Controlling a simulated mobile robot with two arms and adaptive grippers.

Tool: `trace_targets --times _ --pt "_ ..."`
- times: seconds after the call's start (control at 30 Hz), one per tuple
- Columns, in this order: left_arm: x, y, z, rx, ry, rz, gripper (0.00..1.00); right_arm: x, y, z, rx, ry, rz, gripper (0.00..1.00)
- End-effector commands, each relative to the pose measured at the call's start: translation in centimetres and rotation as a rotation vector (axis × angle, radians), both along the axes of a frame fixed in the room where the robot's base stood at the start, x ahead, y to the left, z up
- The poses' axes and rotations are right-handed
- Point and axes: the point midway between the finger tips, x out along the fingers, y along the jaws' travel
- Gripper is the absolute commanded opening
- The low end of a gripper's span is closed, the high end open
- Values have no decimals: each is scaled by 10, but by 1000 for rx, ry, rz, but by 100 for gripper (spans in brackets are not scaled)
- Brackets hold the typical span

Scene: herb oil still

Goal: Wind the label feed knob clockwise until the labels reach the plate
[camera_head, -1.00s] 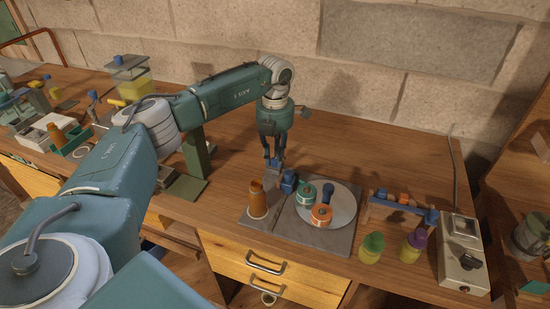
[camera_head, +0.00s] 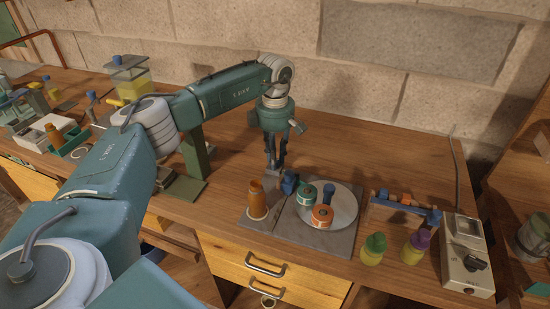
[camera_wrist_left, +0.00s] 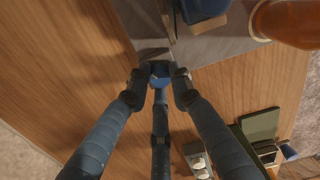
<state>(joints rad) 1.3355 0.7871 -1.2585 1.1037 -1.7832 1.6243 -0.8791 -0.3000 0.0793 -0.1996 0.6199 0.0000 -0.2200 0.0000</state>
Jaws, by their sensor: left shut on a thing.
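The label station is a grey base plate (camera_head: 318,242) at the bench front. On it are an amber bottle (camera_head: 256,201), a blue block (camera_head: 289,182), and a pale disc (camera_head: 344,205) with a green roll (camera_head: 306,194) and an orange roll (camera_head: 322,215). My left gripper (camera_head: 275,166) points down at the station's back edge. In the left wrist view its fingertips (camera_wrist_left: 161,80) are closed on a small blue knob (camera_wrist_left: 160,70). The bottle (camera_wrist_left: 290,22) and blue block (camera_wrist_left: 203,8) also show there. The knob is mostly hidden in the head view. My right gripper is out of view.
A small rack (camera_head: 400,204) stands right of the station. A green-capped jar (camera_head: 373,249) and a purple-capped jar (camera_head: 415,247) stand in front of it. A beige box with a black knob (camera_head: 467,262) is farther right. The bench behind the station is clear.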

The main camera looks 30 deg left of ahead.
Motion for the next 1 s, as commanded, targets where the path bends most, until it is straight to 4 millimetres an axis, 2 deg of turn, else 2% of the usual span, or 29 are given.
trace_targets --times 0.2,0.5,1.0 --pt "2 1 2 0 -9 -180 0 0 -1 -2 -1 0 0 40" --pt "2 1 3 1 -8 -351 0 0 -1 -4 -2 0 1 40" --pt "2 1 3 1 -9 -424 0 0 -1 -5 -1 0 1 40"
